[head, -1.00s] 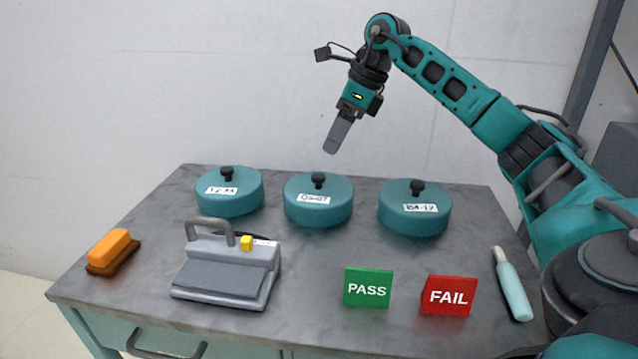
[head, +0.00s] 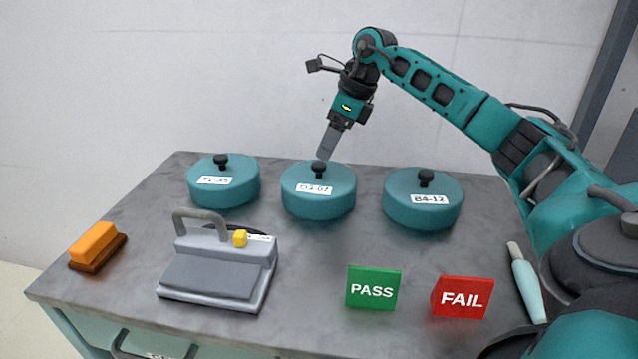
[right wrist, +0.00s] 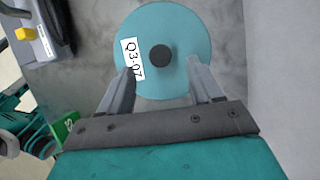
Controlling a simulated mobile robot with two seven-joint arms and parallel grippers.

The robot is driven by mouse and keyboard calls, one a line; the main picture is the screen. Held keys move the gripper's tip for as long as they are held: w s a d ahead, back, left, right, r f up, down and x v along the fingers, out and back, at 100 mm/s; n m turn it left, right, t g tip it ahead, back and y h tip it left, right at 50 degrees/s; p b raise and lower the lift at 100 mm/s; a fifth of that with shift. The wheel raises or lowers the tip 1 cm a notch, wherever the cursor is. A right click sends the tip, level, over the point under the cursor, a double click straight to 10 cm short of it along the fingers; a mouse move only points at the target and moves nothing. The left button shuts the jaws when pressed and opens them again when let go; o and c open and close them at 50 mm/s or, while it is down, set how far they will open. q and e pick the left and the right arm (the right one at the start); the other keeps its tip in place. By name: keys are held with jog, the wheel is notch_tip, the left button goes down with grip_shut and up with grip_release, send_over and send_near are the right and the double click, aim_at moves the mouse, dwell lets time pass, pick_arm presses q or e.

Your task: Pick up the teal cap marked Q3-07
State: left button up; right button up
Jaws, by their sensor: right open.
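The teal cap marked Q3-07 (head: 318,203) is the middle one of three round caps on the grey table, with a black knob (head: 319,167) on top. In the right wrist view the cap (right wrist: 183,30) shows its white Q3-07 label and its knob (right wrist: 160,57) ahead of the two fingers. My right gripper (head: 325,155) points down just above the knob in the head view. It is open and empty, its fingertips (right wrist: 160,75) to either side of the knob's line in the wrist view. I cannot tell the exact height left between fingertips and knob. My left gripper is not in view.
A similar cap (head: 223,190) stands to the left and cap B4-12 (head: 422,207) to the right. A grey handled device (head: 215,275), an orange brush (head: 94,243), PASS (head: 373,288) and FAIL (head: 461,297) signs and a pale-handled tool (head: 528,290) stand nearer the front.

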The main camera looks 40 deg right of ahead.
aim_at(321, 164)
jog(key=x, duration=0.1)
jog(key=b+x, duration=0.1)
jog(key=x, duration=0.3)
jog(key=shift+s+d+f, duration=0.15)
jog(key=shift+s+d, duration=0.05)
jog(key=shift+s, duration=0.05)
grip_shut()
dwell(0.3)
